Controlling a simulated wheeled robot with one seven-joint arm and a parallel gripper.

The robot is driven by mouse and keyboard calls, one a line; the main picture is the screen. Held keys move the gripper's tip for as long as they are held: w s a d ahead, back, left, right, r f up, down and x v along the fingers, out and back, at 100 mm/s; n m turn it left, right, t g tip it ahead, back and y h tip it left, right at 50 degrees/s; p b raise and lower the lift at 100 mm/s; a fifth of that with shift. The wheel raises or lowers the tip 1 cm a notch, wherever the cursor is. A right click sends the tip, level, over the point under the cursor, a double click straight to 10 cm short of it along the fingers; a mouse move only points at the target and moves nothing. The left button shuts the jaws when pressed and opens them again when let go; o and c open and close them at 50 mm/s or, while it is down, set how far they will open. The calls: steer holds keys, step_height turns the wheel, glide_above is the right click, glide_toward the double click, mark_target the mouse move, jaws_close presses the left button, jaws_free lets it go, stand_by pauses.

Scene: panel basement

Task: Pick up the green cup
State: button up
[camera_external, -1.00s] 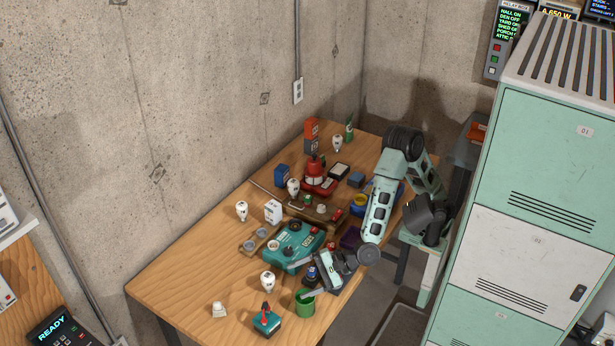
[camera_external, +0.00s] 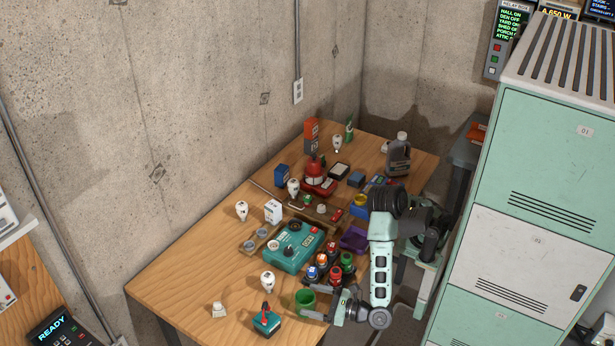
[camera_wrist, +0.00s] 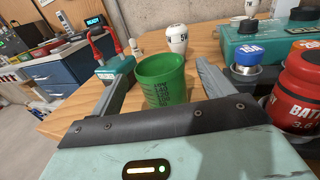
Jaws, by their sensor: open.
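The green cup (camera_external: 306,300) stands upright near the table's front edge. My gripper (camera_external: 315,303) is open and low at the cup's right side, pointing left at it. In the wrist view the green cup (camera_wrist: 161,80) appears between the two spread fingers of my gripper (camera_wrist: 166,66), with its lower part hidden by the gripper body. No finger clearly presses on it, and whether the fingertips reach past it I cannot tell.
A small teal box with a red lever (camera_external: 266,321) stands left of the cup. A white bulb (camera_external: 267,281) is behind it. Several coloured batteries (camera_external: 335,273) stand close behind my gripper, by a teal device (camera_external: 292,246). The table's left front is mostly clear.

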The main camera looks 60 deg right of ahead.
mark_target(297, 294)
steer(key=x, duration=0.4)
steer(key=shift+w+p, duration=0.25)
steer(key=shift+p, duration=0.05)
steer(key=c, duration=1)
steer(key=shift+c, duration=0.2)
